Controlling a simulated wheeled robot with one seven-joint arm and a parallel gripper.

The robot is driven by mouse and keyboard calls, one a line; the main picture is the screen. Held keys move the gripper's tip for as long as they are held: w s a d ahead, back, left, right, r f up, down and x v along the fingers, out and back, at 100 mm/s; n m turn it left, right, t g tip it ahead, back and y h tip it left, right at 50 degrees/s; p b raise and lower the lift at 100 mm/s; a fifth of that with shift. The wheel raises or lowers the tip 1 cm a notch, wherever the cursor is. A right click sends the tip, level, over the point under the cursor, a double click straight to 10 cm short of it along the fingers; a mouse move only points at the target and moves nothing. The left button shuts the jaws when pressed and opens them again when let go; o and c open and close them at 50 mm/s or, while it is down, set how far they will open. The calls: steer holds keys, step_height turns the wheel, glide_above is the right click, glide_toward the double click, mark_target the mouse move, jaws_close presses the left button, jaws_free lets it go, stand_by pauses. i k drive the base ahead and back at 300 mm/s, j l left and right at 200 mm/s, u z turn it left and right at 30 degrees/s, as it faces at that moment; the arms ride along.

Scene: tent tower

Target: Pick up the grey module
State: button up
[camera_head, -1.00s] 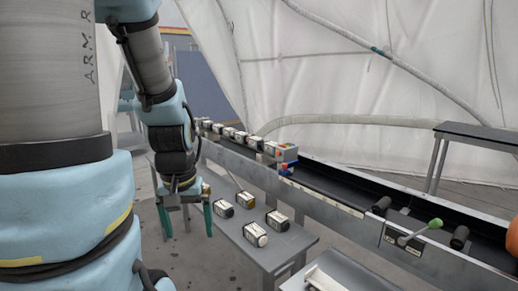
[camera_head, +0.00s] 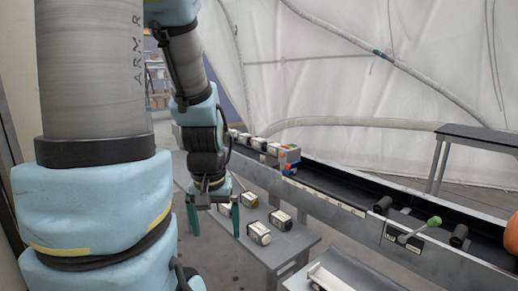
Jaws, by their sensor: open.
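Several small box-shaped modules with pale labels and dark ends lie on a low grey table (camera_head: 270,252). One module (camera_head: 258,233) lies near the table's front left, another (camera_head: 280,220) to its right, and a third (camera_head: 249,200) behind them. A further module (camera_head: 225,208) shows partly between my gripper's fingers in the picture. Which of them is the grey module I cannot tell. My gripper (camera_head: 214,220) points down with its two green fingers apart, empty, at the table's left end. Its height above the table is unclear.
A long conveyor (camera_head: 340,195) runs behind the table, with a row of modules (camera_head: 258,143) at its far end and a green-knobbed lever (camera_head: 433,222) in front. A dark side table (camera_head: 480,134) stands at the right.

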mark_target(257, 144)
steer(key=i+j+z, duration=0.25)
steer(key=i+j, duration=0.3)
steer(key=i+j+z, duration=0.15)
steer(key=i+j, duration=0.15)
steer(key=i+j+z, duration=0.15)
steer(key=j, duration=0.3)
steer(key=i+j+z, duration=0.1)
steer(key=i+j, duration=0.2)
steer(key=i+j+z, duration=0.15)
steer(key=j, duration=0.35)
steer(key=i+j+z, duration=0.15)
steer(key=i+j, duration=0.25)
steer(key=i, duration=0.2)
